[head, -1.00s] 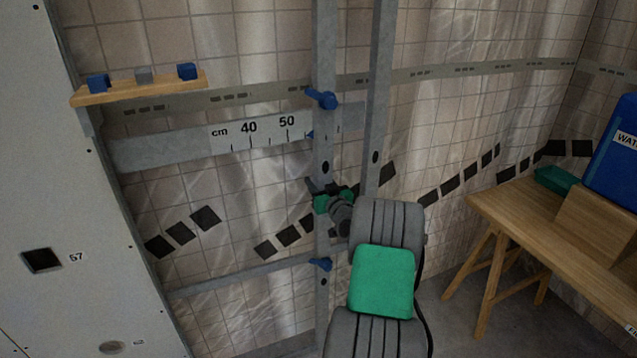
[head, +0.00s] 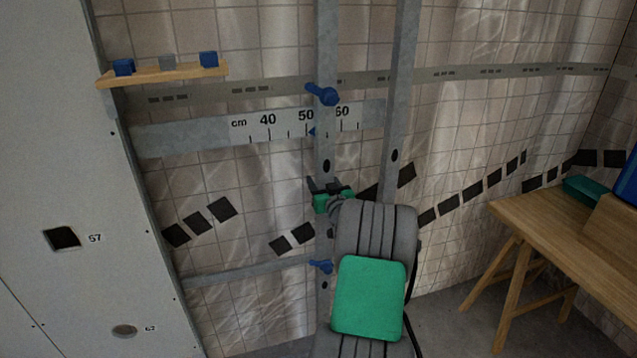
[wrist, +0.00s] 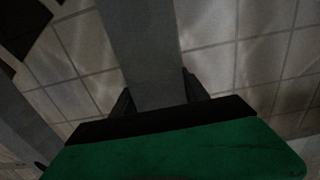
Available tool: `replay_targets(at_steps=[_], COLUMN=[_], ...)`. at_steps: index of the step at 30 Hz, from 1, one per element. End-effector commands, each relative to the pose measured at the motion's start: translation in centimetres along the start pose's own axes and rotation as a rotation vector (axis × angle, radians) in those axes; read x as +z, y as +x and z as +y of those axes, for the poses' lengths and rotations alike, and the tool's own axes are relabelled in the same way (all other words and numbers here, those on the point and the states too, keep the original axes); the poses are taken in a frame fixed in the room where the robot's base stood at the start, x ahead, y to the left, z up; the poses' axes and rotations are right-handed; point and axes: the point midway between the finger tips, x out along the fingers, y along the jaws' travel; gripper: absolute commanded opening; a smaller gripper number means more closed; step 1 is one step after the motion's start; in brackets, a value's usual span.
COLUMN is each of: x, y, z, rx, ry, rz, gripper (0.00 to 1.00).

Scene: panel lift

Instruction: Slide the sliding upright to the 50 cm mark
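The sliding upright (head: 325,225) is a grey vertical bar with a blue handle (head: 323,95) near the top and another blue handle (head: 320,266) lower down. My gripper (head: 328,188), green and black, is at the upright below the scale. In the wrist view the upright (wrist: 145,50) lies between the two dark fingers (wrist: 158,95), which sit close against its sides. The fingertips' contact is partly hidden.
A second grey upright (head: 397,120) stands to the right. A wooden shelf (head: 165,73) with blue and grey blocks is at upper left, beside a white panel (head: 60,170). A wooden table (head: 560,230) with a teal tray (head: 588,190) is at right.

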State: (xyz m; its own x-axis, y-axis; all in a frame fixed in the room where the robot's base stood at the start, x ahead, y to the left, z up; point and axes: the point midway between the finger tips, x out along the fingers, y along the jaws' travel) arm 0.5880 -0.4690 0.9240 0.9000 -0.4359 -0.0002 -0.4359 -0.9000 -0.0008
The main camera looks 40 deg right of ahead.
Motion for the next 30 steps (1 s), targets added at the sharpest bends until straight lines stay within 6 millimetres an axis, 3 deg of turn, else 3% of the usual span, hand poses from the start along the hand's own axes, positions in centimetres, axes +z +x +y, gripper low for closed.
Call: replay_targets(at_steps=[4,13,24,30], x=[0.0,0.0,0.1,0.0], y=[0.1,-0.5,-7.1,-7.8], z=[-0.3,-0.3,-0.2,-0.3], rx=[-0.005,-0.004,-0.002,-0.004], ry=[0.0,0.0,-0.001,0.0], rz=[0.0,0.0,0.0,0.0], gripper=[0.65,0.65,0.65,0.65])
